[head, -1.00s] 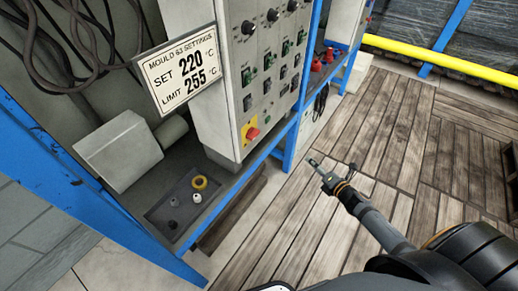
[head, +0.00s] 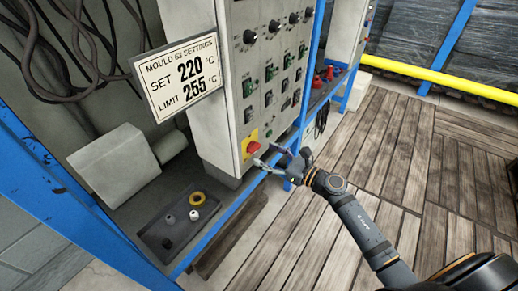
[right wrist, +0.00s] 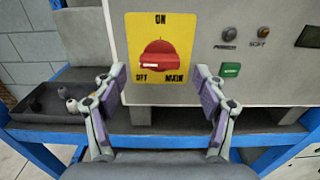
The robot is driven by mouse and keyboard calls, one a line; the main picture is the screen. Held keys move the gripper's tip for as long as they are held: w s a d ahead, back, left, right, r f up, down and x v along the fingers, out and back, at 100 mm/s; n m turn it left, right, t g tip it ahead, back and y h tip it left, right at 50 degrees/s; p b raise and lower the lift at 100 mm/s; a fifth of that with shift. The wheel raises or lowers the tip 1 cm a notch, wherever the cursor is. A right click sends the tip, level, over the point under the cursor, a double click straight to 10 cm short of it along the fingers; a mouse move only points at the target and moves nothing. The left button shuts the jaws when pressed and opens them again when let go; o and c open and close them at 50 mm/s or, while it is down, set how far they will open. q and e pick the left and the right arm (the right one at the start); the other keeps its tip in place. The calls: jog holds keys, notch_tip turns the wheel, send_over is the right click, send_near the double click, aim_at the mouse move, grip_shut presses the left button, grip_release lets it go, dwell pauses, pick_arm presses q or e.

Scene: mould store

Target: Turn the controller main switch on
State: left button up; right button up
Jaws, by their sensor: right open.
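The main switch is a red rotary knob (head: 253,148) on a yellow plate, low on the front of the grey controller cabinet (head: 215,125). In the right wrist view the red knob (right wrist: 158,57) sits on the yellow plate (right wrist: 134,30), marked ON at the top, OFF at lower left and MAIN at lower right. The knob's handle lies roughly level, its marked end toward the left. My right gripper (head: 268,155) is open in front of the knob. In the wrist view its fingers (right wrist: 160,88) stand either side of the plate's lower part, apart from the knob. My left gripper is not in view.
A settings sign (head: 178,81) reads SET 220 and LIMIT 255. Blue frame posts (head: 312,75) flank the cabinet. The wooden floor (head: 395,160) at right is clear.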

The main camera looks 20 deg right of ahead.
aim_at(257, 150)
jog(key=shift+x, duration=1.8)
jog(key=shift+c, duration=0.4)
jog(key=c, duration=1.1)
